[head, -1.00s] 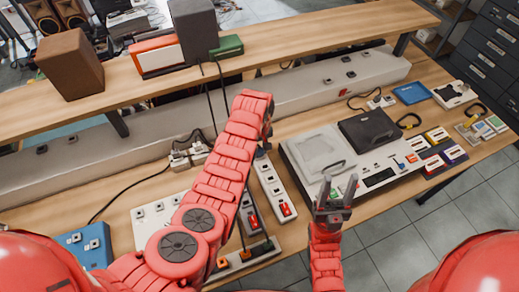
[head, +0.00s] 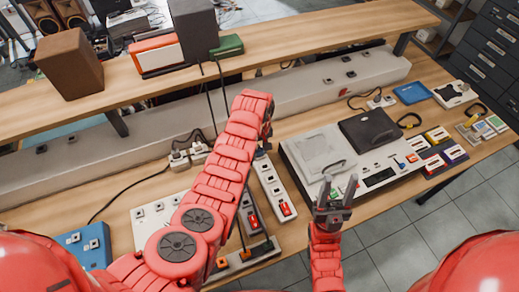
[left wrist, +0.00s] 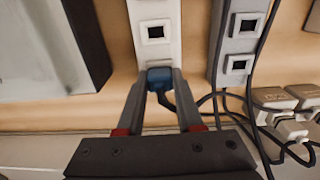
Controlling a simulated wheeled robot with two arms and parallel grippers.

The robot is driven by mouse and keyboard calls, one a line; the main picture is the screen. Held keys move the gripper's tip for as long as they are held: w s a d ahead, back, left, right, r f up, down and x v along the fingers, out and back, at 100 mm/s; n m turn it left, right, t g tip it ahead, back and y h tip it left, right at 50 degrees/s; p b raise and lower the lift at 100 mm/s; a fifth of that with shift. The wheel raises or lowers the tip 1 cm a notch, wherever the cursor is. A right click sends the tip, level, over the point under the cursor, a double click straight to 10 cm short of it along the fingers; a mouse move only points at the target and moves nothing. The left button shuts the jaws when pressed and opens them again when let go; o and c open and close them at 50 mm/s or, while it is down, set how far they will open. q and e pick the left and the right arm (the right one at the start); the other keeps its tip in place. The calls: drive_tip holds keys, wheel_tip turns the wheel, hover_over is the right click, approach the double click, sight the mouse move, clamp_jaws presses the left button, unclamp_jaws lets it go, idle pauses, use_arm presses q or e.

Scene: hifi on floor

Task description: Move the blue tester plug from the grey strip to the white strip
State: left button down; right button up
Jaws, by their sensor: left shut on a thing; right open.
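The blue tester plug (left wrist: 159,82) is between the fingertips of my left gripper (left wrist: 160,73), which is shut on it. In the head view the white strip (head: 268,180) and the grey strip (head: 246,203) lie side by side, and my left forearm hides the plug. My right gripper (head: 337,184) is open and empty, in front of the white console.
The white console (head: 310,150) with a black box (head: 370,130) stands right of the strips. Plugs and black cables (left wrist: 300,115) lie close to the grey strip. A raised shelf (head: 300,38) runs behind. A blue box (head: 85,243) sits at the left.

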use_arm(q)
drive_tip(key=shift+c, duration=2.4)
unclamp_jaws()
wheel_tip(320, 180, up, 6)
drive_tip(key=b, duration=0.2)
drive_tip(key=shift+w+f+b, duration=0.1)
drive_tip(key=shift+w+b, duration=0.05)
drive_tip(key=shift+b, duration=0.25)
wheel_tip(320, 180, up, 17)
drive_tip(key=p, duration=1.1)
drive_tip(key=shift+f, duration=0.2)
